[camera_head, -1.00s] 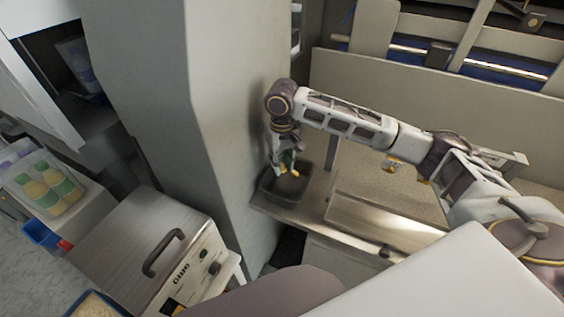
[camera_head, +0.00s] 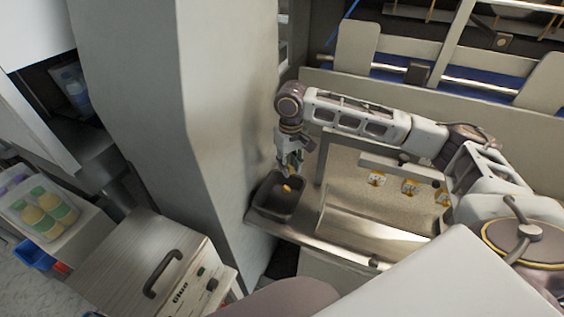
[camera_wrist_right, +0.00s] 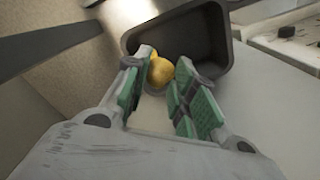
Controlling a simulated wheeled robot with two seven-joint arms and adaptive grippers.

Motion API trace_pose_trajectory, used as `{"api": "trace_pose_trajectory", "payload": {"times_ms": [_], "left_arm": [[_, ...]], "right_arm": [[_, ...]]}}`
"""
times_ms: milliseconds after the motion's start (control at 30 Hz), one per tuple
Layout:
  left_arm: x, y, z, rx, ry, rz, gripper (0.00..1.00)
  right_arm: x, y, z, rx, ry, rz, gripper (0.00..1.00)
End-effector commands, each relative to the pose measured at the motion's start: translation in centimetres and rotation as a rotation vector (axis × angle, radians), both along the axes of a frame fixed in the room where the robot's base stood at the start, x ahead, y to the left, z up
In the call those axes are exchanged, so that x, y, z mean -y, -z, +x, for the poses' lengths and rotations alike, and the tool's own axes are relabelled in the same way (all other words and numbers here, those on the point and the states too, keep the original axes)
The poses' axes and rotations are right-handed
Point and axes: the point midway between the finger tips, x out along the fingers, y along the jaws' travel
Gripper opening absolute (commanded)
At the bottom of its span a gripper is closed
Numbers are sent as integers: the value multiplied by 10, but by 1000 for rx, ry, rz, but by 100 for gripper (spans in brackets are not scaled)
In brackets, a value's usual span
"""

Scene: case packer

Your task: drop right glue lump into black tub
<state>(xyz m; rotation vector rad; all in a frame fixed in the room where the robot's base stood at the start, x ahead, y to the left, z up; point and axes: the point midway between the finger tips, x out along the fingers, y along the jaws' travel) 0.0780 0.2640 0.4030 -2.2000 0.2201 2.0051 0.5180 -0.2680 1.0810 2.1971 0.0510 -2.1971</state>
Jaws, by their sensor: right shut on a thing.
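The black tub (camera_head: 262,214) sits on a metal ledge beside the grey column in the head view. It also shows at the top of the right wrist view (camera_wrist_right: 222,50). My right gripper (camera_head: 290,170) points down over the tub. In the wrist view its green-padded fingers (camera_wrist_right: 163,92) stand either side of the yellow-orange glue lump (camera_wrist_right: 160,73), shut on it at their tips. The lump also shows just below the fingers in the head view (camera_head: 287,188), over the tub. Part of a second yellow shape lies behind it in the wrist view. My left gripper is out of view.
The tall grey column (camera_head: 215,110) stands close left of the tub. A glue machine (camera_head: 140,265) with a handle is at lower left, beside a clear bin of bottles (camera_head: 40,208).

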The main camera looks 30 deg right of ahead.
Motion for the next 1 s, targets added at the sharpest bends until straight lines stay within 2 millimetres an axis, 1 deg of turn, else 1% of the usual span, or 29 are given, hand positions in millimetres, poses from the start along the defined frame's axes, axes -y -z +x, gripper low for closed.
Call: {"api": "trace_pose_trajectory", "payload": {"times_ms": [33,200,467,1000], "left_arm": [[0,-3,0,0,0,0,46],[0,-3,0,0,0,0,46],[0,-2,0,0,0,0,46],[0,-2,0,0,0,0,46]], "right_arm": [[0,-1,-3,1,-39,0,16],[-2,5,-12,0,-189,1,15],[-10,13,-21,0,-432,1,15],[-26,15,-24,0,-908,1,15]]}}
